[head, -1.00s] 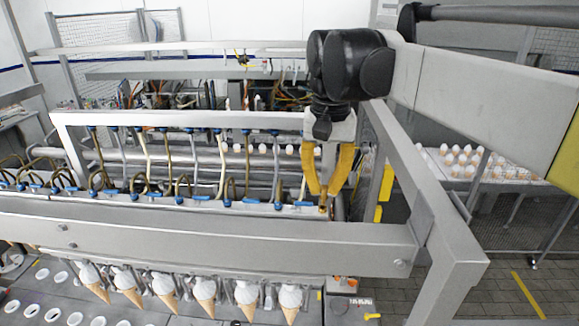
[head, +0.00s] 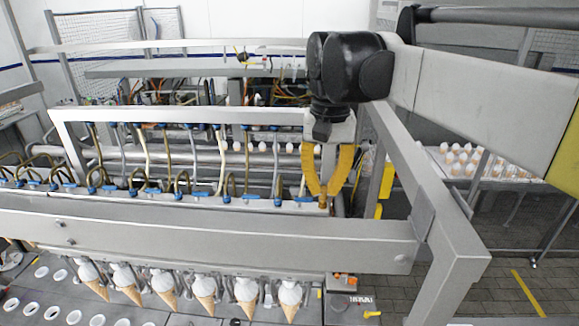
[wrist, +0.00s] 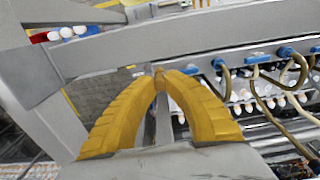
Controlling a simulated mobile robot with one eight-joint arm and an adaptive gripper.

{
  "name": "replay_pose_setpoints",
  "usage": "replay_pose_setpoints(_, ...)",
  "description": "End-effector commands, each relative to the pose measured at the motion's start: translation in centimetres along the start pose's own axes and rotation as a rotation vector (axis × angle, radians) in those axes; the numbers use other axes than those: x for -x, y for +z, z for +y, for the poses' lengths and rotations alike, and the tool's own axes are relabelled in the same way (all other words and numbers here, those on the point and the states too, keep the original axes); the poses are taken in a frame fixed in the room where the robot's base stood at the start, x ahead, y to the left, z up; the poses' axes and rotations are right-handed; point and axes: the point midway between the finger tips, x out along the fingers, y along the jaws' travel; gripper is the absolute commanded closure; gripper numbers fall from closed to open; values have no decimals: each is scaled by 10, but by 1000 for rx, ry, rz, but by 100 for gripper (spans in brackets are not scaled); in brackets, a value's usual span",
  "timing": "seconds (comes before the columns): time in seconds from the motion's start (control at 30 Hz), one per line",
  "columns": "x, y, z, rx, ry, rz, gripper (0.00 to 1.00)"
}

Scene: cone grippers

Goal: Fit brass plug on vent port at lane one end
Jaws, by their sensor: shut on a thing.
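My gripper (head: 323,192) points down at the right end of the filling machine's rail, its two yellow fingers closed together at the tips. They are shut on the small brass plug (head: 323,203), of which only a little shows below the fingertips. In the wrist view the fingers (wrist: 158,80) arch together and a small brownish bit of the plug (wrist: 158,72) shows between the tips. The plug appears close to the pale rail (head: 300,206) with blue fittings (head: 278,202). I cannot make out the vent port, or whether the plug touches anything.
A thick grey front beam (head: 220,238) and a slanted right frame post (head: 400,165) stand close to my gripper. Hoses (head: 180,165) hang along the rail to the left. Filled cones (head: 204,285) hang in front below. A tray of white-topped items (head: 480,165) stands at right.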

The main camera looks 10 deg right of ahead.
Motion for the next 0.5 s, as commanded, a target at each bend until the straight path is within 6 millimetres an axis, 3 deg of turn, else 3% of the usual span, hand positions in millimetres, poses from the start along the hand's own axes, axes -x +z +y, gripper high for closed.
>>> replay_pose_setpoints(0.5,-7,0,0,0,0,0,100)
